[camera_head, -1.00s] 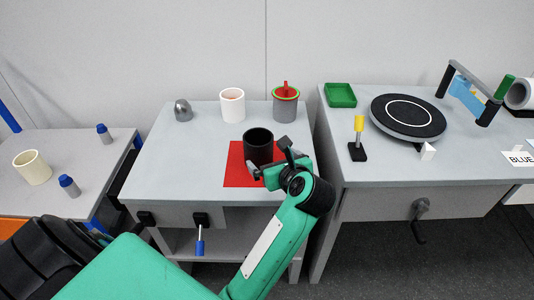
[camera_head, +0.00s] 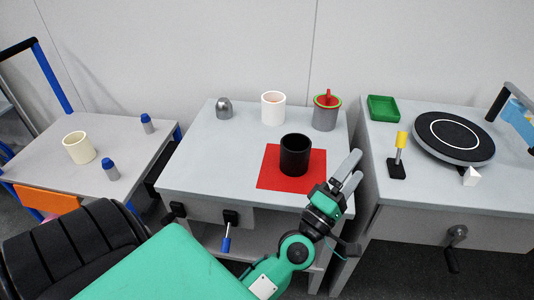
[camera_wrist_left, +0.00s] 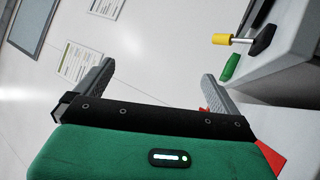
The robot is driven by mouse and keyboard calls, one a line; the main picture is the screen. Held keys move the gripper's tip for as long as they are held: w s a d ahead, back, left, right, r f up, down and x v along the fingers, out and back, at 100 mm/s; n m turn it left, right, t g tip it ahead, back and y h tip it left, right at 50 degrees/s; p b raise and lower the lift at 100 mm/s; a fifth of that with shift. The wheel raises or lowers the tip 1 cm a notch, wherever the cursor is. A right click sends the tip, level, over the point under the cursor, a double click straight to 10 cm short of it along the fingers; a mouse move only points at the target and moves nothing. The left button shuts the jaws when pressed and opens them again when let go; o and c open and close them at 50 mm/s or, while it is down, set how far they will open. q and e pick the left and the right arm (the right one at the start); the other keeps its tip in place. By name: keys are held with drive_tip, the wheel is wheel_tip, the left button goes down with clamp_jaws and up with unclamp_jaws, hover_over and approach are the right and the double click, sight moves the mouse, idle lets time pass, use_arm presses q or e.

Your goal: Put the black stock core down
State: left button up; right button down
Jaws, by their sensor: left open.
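The black stock core (camera_head: 295,155) stands upright on the red mat (camera_head: 268,180) on the middle table. My left gripper (camera_head: 350,172) is to the right of the core, apart from it, over the table's right front part. Its two grey fingers are spread and point up and to the right. In the left wrist view the left gripper (camera_wrist_left: 158,85) is open with nothing between its fingers. A corner of the red mat (camera_wrist_left: 270,158) shows at the lower right there; the core is not seen in that view. My right gripper is in neither view.
Behind the core are a white cylinder (camera_head: 273,108), a grey container with a green rim (camera_head: 325,115) and a grey dome (camera_head: 224,108). The right table holds a green tray (camera_head: 383,108), a yellow-topped stand (camera_head: 398,160) and a black turntable (camera_head: 453,138). A cream cup (camera_head: 79,148) is left.

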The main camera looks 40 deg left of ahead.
use_arm(q)
drive_tip(key=s+d+f+m+g+h, duration=0.35)
drive_tip(key=f+m+g, duration=0.25)
drive_tip(key=f+m, duration=0.3)
drive_tip(key=s+d+f+m+g+h, duration=0.2)
drive_tip(key=s+f+m+g, duration=0.3)
drive_tip(key=f, duration=0.6)
drive_tip(key=s+a+f+m+g+y, duration=0.5)
drive_tip(key=s+a+f+g, duration=0.4)
drive_tip(key=s+f, duration=0.3)
drive_tip(key=shift+s+a+y, duration=0.45)
drive_tip(key=shift+a+y, duration=0.1)
drive_tip(key=shift+y, duration=0.1)
